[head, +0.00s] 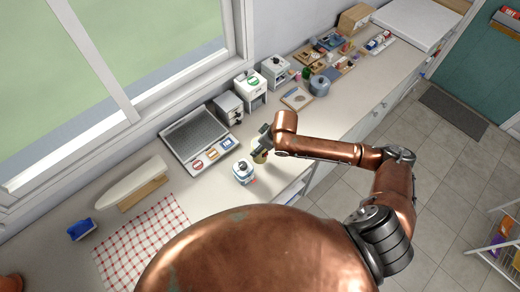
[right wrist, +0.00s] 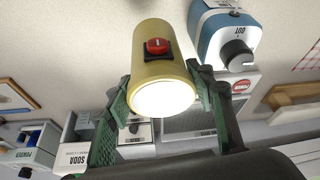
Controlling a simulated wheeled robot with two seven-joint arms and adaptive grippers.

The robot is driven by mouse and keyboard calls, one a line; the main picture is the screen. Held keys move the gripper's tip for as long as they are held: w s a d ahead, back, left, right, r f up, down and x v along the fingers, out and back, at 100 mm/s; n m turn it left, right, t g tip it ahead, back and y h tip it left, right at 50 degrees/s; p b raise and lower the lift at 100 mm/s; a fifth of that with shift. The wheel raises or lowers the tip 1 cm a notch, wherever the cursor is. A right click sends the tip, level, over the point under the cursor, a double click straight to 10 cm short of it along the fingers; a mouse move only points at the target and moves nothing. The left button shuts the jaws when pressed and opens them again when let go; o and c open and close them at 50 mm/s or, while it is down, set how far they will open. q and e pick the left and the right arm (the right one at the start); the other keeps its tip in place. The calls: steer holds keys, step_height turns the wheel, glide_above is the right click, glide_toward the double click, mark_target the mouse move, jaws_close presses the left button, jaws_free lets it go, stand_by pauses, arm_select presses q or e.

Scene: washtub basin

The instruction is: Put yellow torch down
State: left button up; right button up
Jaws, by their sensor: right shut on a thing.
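My right gripper (head: 263,143) is shut on the yellow torch (head: 259,157) at the counter's front part. In the right wrist view the torch (right wrist: 155,62) sits between the two green fingers (right wrist: 165,95). It is a short yellow cylinder with a red switch on its side and a bright white lens end. I cannot tell whether the torch touches the counter (head: 215,185). My left gripper is not in view.
A checkered cloth (head: 145,245) lies at left. Boxes (head: 250,88) and a blue pot (head: 320,86) stand farther back.

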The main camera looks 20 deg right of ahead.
steer(key=shift+w+f, duration=0.25)
steer(key=shift+w+f+p, duration=0.15)
steer(key=shift+f+p, duration=0.35)
steer(key=shift+f, duration=1.2)
steer(key=shift+f, duration=0.15)
steer(key=o, duration=1.4)
steer(key=shift+d, duration=0.1)
